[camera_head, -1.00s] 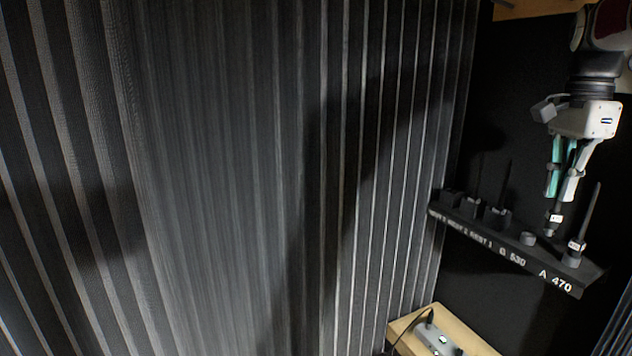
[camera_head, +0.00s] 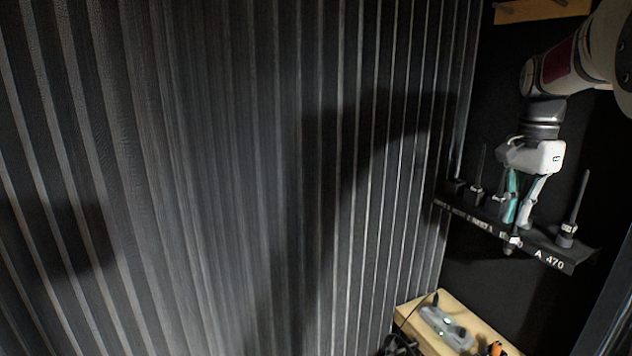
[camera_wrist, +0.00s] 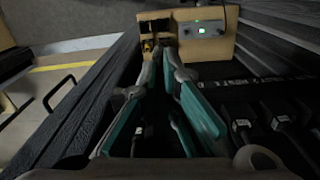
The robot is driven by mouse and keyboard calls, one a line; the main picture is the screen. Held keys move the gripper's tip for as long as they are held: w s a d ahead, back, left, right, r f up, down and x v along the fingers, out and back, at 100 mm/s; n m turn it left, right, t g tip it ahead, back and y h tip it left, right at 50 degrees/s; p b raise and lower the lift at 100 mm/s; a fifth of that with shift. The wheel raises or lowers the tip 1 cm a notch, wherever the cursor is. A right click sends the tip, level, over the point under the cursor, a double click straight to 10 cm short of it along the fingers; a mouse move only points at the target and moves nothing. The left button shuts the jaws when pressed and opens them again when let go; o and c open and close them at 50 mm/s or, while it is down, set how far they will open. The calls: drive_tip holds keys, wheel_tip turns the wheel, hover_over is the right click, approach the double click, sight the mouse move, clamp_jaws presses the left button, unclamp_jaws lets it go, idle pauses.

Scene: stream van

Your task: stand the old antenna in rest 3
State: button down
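My gripper (camera_head: 517,217) points down, its teal-padded fingers closed on an antenna (camera_head: 512,242). The antenna's dark base with a pale label shows just below the fingertips, by the front edge of the black rack (camera_head: 540,246); its rod is mostly hidden by the fingers. In the wrist view the fingers (camera_wrist: 163,75) converge, and the held piece is too dark to make out. The rest labels at the rack's left end are small; I cannot read which is rest 3. Antennas stand at the left (camera_head: 477,193) and at A 470 (camera_head: 567,235).
Another antenna (camera_head: 498,200) stands just left of my gripper, close to the fingers. A dark-based one (camera_head: 456,186) is at the far left end. The ribbed wall (camera_head: 400,150) borders the rack's left. A wooden shelf (camera_head: 480,330) with a grey device (camera_head: 445,325) lies below.

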drive_tip(key=w+a+f+n, duration=0.3)
drive_tip(key=a+f+n, duration=0.2)
drive_tip(key=a+f, duration=0.3)
drive_tip(key=w+a+f+n, duration=0.3)
drive_tip(key=a+f+n, duration=0.2)
drive_tip(key=a+f, duration=0.3)
drive_tip(key=w+a+f+n, duration=0.3)
drive_tip(key=a+f+n, duration=0.2)
drive_tip(key=f, duration=0.9)
drive_tip(key=a, duration=0.3)
drive_tip(key=shift+f+b, duration=0.2)
drive_tip(key=shift+b, duration=0.1)
